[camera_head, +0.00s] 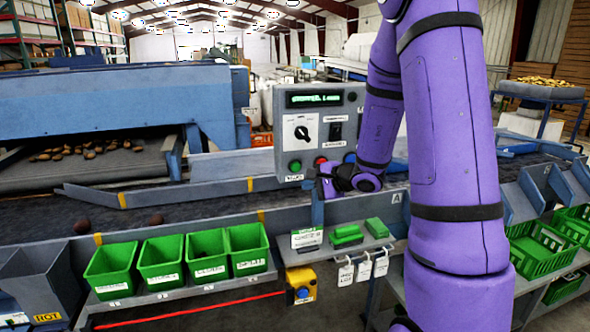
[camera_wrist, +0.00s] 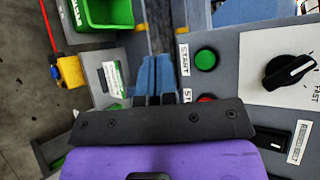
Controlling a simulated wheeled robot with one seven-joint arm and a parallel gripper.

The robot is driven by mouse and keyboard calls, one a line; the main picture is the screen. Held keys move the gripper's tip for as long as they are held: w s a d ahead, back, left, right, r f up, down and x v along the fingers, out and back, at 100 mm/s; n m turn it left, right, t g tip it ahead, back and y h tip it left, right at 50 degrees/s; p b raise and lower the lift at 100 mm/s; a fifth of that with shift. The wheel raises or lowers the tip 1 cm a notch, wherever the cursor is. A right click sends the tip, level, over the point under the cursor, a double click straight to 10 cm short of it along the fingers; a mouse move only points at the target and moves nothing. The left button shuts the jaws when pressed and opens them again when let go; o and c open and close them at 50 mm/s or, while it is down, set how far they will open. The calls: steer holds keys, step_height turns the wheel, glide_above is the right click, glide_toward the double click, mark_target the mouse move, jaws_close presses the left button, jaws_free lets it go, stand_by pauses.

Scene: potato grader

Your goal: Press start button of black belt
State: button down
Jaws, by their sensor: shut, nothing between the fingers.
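The grey control panel (camera_head: 352,118) stands upright behind the belt edge, with a lit green display (camera_head: 314,99) reading "STOPPED" and further text too small to read. The green button (camera_head: 295,165) is at its lower left; in the wrist view the green button (camera_wrist: 205,59) is labelled START. A red button (camera_head: 320,161) sits to its right. In the wrist view the red button (camera_wrist: 207,98) is partly hidden by my gripper. My gripper (camera_wrist: 157,76) is shut and empty, beside the panel and apart from the green button. The black belt (camera_head: 55,218) carries a few potatoes.
A black knob (camera_wrist: 289,70) is on the panel. Green bins (camera_head: 205,255) line the front. Green crates (camera_head: 540,252) stand at right.

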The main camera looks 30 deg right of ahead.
mark_target(296, 167)
steer(key=w+d, duration=0.2)
steer(key=w, duration=0.6)
steer(key=shift+w+d, duration=0.2)
steer(key=shift+d, duration=0.05)
steer(key=shift+w, duration=0.1)
stand_by(2.0)
steer(key=shift+w+d, duration=0.1)
steer(key=shift+w, duration=0.2)
steer(key=shift+w+d, duration=0.15)
steer(key=shift+w, duration=0.3)
stand_by(0.8)
steer(key=shift+s, duration=0.15)
stand_by(0.3)
steer(key=shift+s+a, duration=0.25)
steer(key=shift+s, duration=0.45)
steer(key=shift+s, duration=0.1)
